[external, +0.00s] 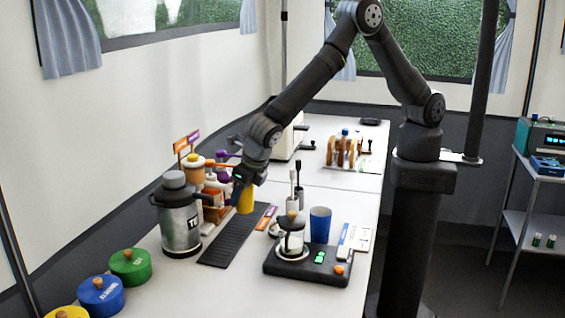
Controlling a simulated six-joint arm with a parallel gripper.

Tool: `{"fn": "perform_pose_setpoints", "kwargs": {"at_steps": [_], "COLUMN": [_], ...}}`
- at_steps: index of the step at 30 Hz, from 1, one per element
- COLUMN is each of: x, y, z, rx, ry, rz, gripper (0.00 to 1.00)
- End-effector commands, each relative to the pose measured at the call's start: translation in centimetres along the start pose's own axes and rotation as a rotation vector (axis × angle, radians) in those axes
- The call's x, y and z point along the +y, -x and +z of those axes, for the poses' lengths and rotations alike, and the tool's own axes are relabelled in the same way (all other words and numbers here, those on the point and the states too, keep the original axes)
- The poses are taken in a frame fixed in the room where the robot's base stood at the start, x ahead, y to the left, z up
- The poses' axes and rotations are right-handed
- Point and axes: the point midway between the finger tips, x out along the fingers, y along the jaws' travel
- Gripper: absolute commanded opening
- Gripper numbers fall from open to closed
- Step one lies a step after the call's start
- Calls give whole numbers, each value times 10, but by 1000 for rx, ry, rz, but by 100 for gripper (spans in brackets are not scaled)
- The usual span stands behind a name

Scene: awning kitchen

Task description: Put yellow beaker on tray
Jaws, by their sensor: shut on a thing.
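The yellow beaker (246,202) is in my gripper (240,188), which reaches down from the upper right and is shut on it. The gripper partly hides the beaker's upper part. The beaker is over or near the far half of a long black ribbed tray (224,250) on the white counter. I cannot tell whether its bottom touches the tray. A second black slab (318,274), with a lidded glass jar and green and orange buttons, lies to the right of it.
A steel flask (180,226) stands just left of the ribbed tray, with bottles and small signs behind it. A blue cup (320,224) and the lidded jar (291,238) are to the right. Green, blue and yellow lidded tins (101,296) line the front left.

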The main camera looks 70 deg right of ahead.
Motion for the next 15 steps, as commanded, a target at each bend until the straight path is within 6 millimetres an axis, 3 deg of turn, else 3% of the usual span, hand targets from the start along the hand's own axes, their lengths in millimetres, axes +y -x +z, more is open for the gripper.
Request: {"fn": "perform_pose_setpoints", "kwargs": {"at_steps": [4, 10, 15], "x": [-11, -8, -7], "y": [-4, -27, -35], "z": [6, -5, -8], "rx": [1, 0, 0], "ry": [-1, 1, 0], "rz": [-2, -1, 1], "gripper": [27, 27, 27]}}
